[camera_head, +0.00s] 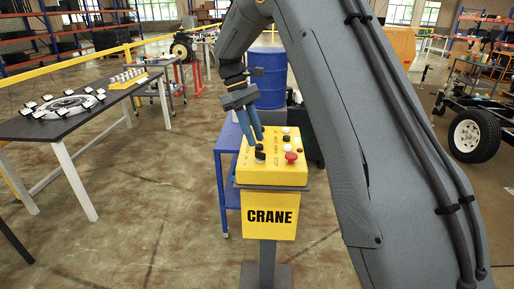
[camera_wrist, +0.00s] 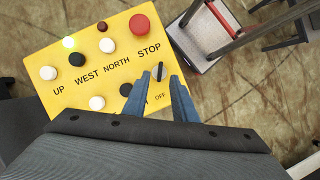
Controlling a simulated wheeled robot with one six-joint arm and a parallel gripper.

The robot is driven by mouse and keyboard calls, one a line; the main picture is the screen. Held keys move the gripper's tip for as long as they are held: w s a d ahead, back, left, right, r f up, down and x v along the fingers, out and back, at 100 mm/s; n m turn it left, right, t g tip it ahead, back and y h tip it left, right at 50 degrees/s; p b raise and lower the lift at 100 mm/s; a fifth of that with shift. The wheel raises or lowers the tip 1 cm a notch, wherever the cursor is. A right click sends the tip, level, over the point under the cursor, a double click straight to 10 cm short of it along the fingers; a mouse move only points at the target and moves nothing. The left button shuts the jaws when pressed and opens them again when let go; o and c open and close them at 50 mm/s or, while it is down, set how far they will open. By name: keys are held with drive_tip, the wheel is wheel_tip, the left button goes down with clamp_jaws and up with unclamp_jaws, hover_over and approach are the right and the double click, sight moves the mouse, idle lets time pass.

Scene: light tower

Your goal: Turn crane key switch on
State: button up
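The yellow crane control box (camera_head: 272,165) stands on a post, with "CRANE" on its front. It fills much of the wrist view (camera_wrist: 50,75). The key switch (camera_wrist: 160,71) is a small dark upright key near the box's right edge, with "OFF" printed below it. My gripper (camera_head: 254,141) points down over the left part of the box. Its two blue fingers are apart in the wrist view (camera_wrist: 161,79), with the key showing in line with the gap at their tips. I cannot tell whether they touch it. The fingers partly hide labels.
A red stop button (camera_wrist: 139,24) and several black and white buttons share the panel. A blue cart (camera_head: 228,160) and blue barrel (camera_head: 270,78) stand behind the box. A dark table (camera_head: 50,125) is at left; the floor between is clear.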

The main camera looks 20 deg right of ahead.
drive_tip(key=shift+b+v, duration=0.35)
drive_tip(key=shift+v, duration=1.15)
